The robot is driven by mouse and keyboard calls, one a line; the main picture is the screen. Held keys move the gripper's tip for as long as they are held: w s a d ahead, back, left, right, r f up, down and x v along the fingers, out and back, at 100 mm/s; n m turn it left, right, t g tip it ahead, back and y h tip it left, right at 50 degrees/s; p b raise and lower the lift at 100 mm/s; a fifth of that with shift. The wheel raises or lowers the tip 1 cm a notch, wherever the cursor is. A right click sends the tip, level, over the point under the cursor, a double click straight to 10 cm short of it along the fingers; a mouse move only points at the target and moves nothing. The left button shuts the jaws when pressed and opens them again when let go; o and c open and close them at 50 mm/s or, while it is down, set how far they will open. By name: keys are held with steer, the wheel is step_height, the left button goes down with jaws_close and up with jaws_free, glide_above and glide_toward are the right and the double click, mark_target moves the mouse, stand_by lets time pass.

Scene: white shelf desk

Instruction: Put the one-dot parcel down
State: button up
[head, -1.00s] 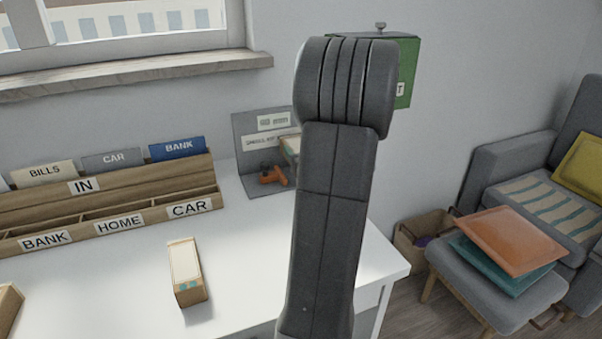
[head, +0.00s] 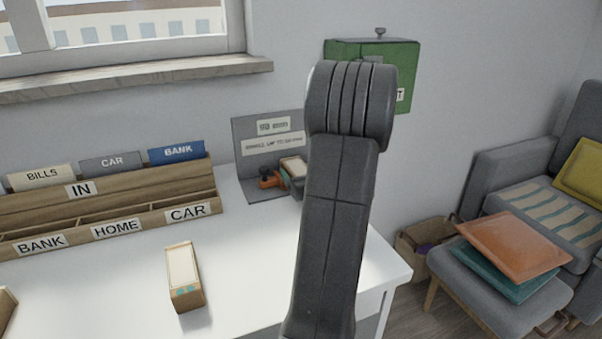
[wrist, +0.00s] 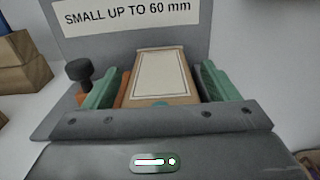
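The parcel (wrist: 160,78), brown with a pale top panel, stands between my gripper's (wrist: 158,84) two green fingers in the wrist view. One teal mark shows at its near edge. Narrow gaps show between the parcel and the fingers, so my gripper looks open around it. The parcel is low at the grey gauge stand (wrist: 200,25), labelled "SMALL UP TO 60 mm". In the head view the parcel (head: 292,165) shows just left of my arm, in front of the stand (head: 244,150). Its underside and what it rests on are hidden.
An orange part with a dark knob (head: 266,172) sits left of the parcel. Another parcel (head: 184,277) with teal marks lies on the white desk (head: 240,250). A wooden sorter (head: 60,210) stands left. A green box (head: 400,60) hangs on the wall.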

mark_target(301, 171)
steer(key=shift+r, duration=0.15)
steer(key=v, duration=1.2)
steer(key=shift+p, duration=0.35)
steer(key=x, duration=0.8)
steer(key=b+x, duration=0.1)
steer(key=x, duration=0.3)
steer(key=shift+w+f, duration=0.1)
steer(key=shift+f, duration=0.2)
step_height(301, 171, up, 3)
steer(key=shift+f+p, duration=0.1)
steer(key=shift+p, duration=0.55)
steer(key=shift+r, duration=0.45)
